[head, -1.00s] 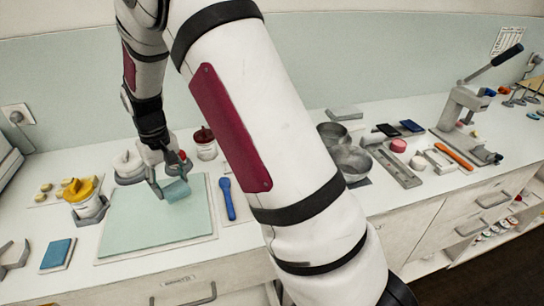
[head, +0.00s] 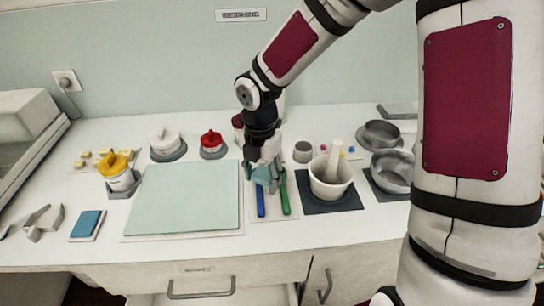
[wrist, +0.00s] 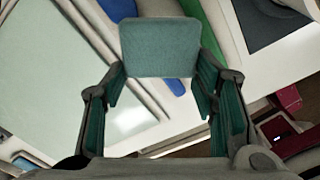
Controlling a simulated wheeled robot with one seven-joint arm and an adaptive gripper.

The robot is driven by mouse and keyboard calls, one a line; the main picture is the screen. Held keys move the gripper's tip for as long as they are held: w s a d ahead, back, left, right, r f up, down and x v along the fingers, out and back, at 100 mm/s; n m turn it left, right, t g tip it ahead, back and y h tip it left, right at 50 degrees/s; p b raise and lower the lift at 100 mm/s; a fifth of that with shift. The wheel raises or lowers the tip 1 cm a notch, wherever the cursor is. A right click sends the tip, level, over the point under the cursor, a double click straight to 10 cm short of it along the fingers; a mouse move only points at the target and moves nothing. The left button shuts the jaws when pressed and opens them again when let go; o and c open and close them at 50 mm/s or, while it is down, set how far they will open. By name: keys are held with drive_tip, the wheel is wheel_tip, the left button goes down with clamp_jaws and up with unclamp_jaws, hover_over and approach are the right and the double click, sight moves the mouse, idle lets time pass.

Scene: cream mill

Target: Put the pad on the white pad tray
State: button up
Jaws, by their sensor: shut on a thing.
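My gripper (head: 263,180) is shut on a teal pad (head: 261,172). In the wrist view the pad (wrist: 160,47) sits between the two fingers of my gripper (wrist: 162,80), its broad face towards the camera. In the head view the pad is at the right edge of the pale green slab, in front of the spatulas' upper ends, and looks raised above the counter. At the left, a small white tray (head: 97,236) has a blue block (head: 87,223) lying on it; I cannot tell for sure that this is the white pad tray.
The pale green slab (head: 185,198) is bare. Blue (head: 261,203) and green (head: 285,199) spatulas lie right of it. A mortar (head: 330,182) stands further right, a yellow-lidded jar (head: 118,172) at left, white (head: 166,143) and red-lidded (head: 212,143) jars behind. A grey stand (head: 43,220) is far left.

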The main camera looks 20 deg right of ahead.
drive_tip(key=n, duration=0.1)
drive_tip(key=s+a+n, duration=0.1)
drive_tip(key=n, duration=0.3)
drive_tip(key=shift+s+a+r, duration=0.15)
drive_tip(key=shift+r, duration=0.15)
drive_tip(key=shift+n, duration=0.6)
drive_tip(key=w+d, duration=0.2)
drive_tip(key=w, duration=0.2)
drive_tip(key=w+d+f, duration=0.1)
drive_tip(key=w+d, duration=0.2)
drive_tip(key=w, duration=0.2)
drive_tip(key=w+d, duration=0.2)
drive_tip(key=w, duration=0.2)
drive_tip(key=shift+w+d+f, duration=0.2)
drive_tip(key=shift+w+d, duration=0.1)
wheel_tip(320, 180, down, 3)
drive_tip(key=shift+f, duration=0.2)
drive_tip(key=shift+f, duration=0.1)
